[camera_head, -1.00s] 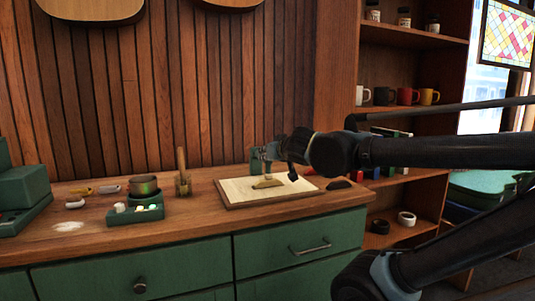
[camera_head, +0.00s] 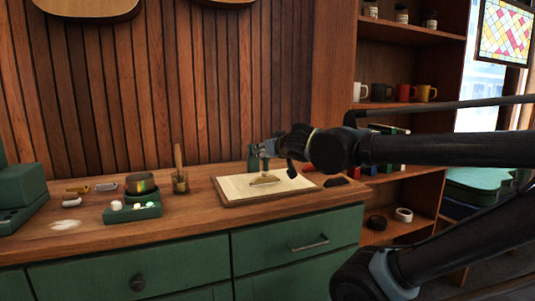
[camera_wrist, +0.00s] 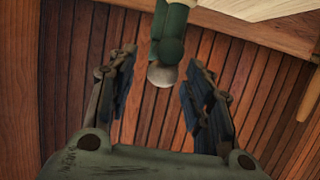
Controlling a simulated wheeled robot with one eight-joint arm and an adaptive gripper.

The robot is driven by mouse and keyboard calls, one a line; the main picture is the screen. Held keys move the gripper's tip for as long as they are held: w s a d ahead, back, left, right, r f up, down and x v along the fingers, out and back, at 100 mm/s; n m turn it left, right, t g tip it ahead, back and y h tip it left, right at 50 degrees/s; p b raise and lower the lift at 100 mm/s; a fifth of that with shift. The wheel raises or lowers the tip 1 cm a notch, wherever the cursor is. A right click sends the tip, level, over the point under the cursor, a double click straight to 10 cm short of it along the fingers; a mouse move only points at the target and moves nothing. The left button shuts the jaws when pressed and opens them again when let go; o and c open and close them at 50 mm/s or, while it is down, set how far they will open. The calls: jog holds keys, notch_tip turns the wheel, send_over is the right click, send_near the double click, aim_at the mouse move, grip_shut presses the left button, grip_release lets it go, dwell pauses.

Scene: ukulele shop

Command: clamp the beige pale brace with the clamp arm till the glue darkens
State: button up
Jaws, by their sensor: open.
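The beige brace (camera_head: 265,180) lies on a pale sheet on a wooden board (camera_head: 240,199) on the workbench. A green clamp (camera_head: 253,160) stands at the board's back edge, partly behind my gripper. My gripper (camera_head: 272,152) is beside the clamp, above the board's back edge. In the wrist view my gripper (camera_wrist: 160,62) is open, with its two dark fingers on either side of a green handle with a round grey end (camera_wrist: 162,75). A gap shows between each finger and the handle. The glue cannot be made out.
A green tray with small white pieces (camera_head: 132,213), a pot (camera_head: 141,184) and a brush in a holder (camera_head: 180,180) stand left of the board. A dark object (camera_head: 335,182) lies at its right. The slatted wall (camera_head: 220,110) is close behind.

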jog(key=v, duration=0.6)
jog(key=shift+s+d, duration=0.2)
jog(key=shift+d, duration=0.15)
jog(key=shift+r, duration=0.1)
